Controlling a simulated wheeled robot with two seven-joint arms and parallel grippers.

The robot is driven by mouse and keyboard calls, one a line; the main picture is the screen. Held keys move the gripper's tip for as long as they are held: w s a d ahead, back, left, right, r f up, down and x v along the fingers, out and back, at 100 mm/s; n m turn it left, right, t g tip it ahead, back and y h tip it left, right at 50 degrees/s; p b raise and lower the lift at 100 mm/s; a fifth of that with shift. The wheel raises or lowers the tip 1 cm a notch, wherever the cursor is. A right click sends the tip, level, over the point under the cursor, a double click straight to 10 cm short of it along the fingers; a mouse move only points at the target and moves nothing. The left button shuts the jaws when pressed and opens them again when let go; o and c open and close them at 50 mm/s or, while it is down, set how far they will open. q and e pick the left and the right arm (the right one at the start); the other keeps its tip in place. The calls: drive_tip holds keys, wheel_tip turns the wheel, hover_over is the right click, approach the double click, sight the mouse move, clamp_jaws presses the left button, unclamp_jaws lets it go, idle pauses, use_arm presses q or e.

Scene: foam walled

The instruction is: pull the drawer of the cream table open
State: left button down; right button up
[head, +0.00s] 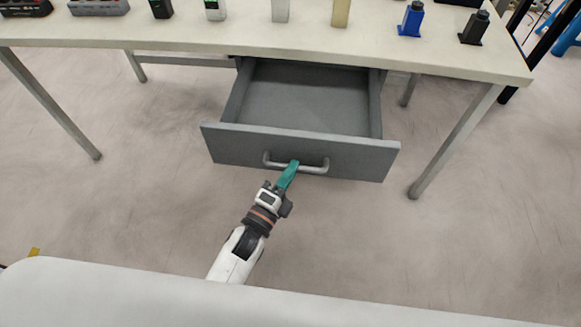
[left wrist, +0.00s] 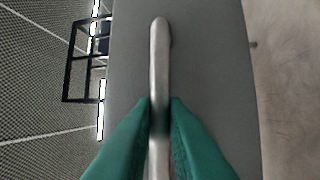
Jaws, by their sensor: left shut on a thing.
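The cream table (head: 400,62) stands across the top of the head view. Its grey drawer (head: 227,143) is pulled well out below the tabletop, and its inside looks empty. A light metal bar handle (head: 315,169) is on the drawer's front. My left gripper (head: 291,166) is shut on the handle near its middle. In the left wrist view the handle (left wrist: 160,60) runs between the two green fingers (left wrist: 160,118), with the grey drawer front (left wrist: 215,80) behind it. My right gripper is in neither view.
Grey table legs (head: 455,140) stand on both sides. The floor (head: 120,210) around the drawer is clear.

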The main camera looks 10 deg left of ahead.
use_arm(q)
drive_tip(key=c, duration=1.5)
unclamp_jaws()
drive_tip(key=shift+o, duration=0.2)
drive_tip(key=v, duration=1.2)
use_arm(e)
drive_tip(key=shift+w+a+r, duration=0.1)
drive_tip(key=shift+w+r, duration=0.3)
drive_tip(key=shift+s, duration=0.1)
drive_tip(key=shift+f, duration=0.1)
